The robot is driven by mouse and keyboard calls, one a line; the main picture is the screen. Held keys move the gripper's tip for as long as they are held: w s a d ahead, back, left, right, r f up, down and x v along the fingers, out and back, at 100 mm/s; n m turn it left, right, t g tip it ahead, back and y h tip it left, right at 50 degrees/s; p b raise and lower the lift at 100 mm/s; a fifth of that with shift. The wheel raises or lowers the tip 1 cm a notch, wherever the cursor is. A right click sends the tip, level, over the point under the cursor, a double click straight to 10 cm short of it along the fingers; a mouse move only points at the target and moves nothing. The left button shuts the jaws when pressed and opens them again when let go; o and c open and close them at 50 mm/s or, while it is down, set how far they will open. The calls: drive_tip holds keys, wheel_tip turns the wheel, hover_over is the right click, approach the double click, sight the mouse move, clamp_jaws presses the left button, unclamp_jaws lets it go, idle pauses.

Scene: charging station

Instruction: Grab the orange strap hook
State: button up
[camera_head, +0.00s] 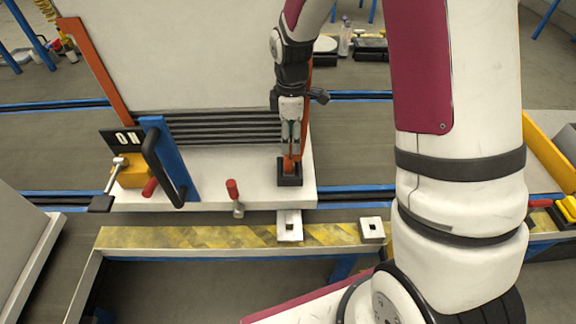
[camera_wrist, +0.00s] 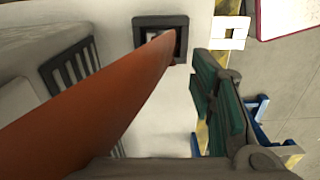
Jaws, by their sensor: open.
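An orange strap (camera_head: 291,164) runs down into a black square socket (camera_head: 289,180) at the right end of the white platform. In the wrist view the strap (camera_wrist: 100,105) is large and slanted, its narrow end at a black square frame (camera_wrist: 139,36). The hook itself cannot be made out. My gripper (camera_head: 291,142) points down just above the socket, around or very near the strap. It is open. In the wrist view one finger with green pads stands right of the strap, apart from it; the other finger is not clearly seen.
The white platform (camera_head: 218,190) carries a tall white panel (camera_head: 190,50), a blue post with a black handle (camera_head: 165,160) and a red-handled clamp (camera_head: 233,190). A yellow-black striped rail (camera_head: 180,237) with white square plates (camera_head: 289,226) runs in front.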

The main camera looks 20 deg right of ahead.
sight(289, 157)
drive_tip(key=f, duration=0.2)
drive_tip(key=f+b, duration=0.1)
drive_tip(key=f, duration=0.5)
drive_tip(key=shift+a+f, duration=0.1)
drive_tip(key=shift+a, duration=0.15)
drive_tip(key=shift+c, duration=0.2)
clamp_jaws()
